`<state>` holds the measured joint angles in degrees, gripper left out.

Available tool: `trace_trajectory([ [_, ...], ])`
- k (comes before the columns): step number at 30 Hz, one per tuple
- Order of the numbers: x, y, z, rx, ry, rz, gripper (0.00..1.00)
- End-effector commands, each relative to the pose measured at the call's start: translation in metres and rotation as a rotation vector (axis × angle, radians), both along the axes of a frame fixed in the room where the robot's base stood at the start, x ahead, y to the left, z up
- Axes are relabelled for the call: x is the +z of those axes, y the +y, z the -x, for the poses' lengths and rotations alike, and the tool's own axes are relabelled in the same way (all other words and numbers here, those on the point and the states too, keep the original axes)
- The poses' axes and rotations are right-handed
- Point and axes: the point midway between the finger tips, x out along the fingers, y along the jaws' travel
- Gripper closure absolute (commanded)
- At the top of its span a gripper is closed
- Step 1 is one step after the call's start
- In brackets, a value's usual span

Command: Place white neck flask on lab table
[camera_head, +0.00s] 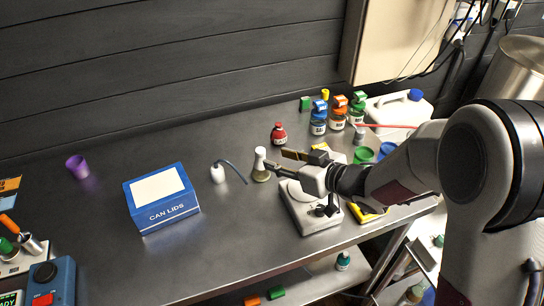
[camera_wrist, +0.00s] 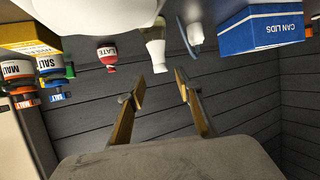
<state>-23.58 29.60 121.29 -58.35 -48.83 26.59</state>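The white neck flask (camera_head: 261,174) stands upright on the metal lab table (camera_head: 105,230), left of a pale bench device. Its body looks greyish-olive below a white neck. In the wrist view, which is upside down, the flask (camera_wrist: 155,47) shows ahead, in line with the gap between my fingers. My gripper (camera_head: 270,165) reaches in from the right, over the device, with its tips close to the flask's neck. In the wrist view my gripper (camera_wrist: 158,88) is open, its two fingers apart with nothing between them. I cannot tell whether a finger touches the flask.
The pale device (camera_head: 305,220) lies under my gripper. A red bottle (camera_head: 279,133) stands behind the flask. A white wash bottle (camera_head: 218,173) and a blue CAN LIDS box (camera_head: 163,200) stand to the left. Several coloured-lid jars (camera_head: 338,118) crowd the back right.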

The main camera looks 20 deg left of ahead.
Motion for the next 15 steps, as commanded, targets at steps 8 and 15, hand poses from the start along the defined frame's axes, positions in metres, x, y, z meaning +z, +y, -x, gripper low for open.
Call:
trace_trajectory([
  [8, 0.011, -0.025, 0.009, -0.002, 0.000, 0.000, 0.65],
  [15, 0.013, -0.030, 0.013, 0.000, 0.001, 0.000, 0.65],
])
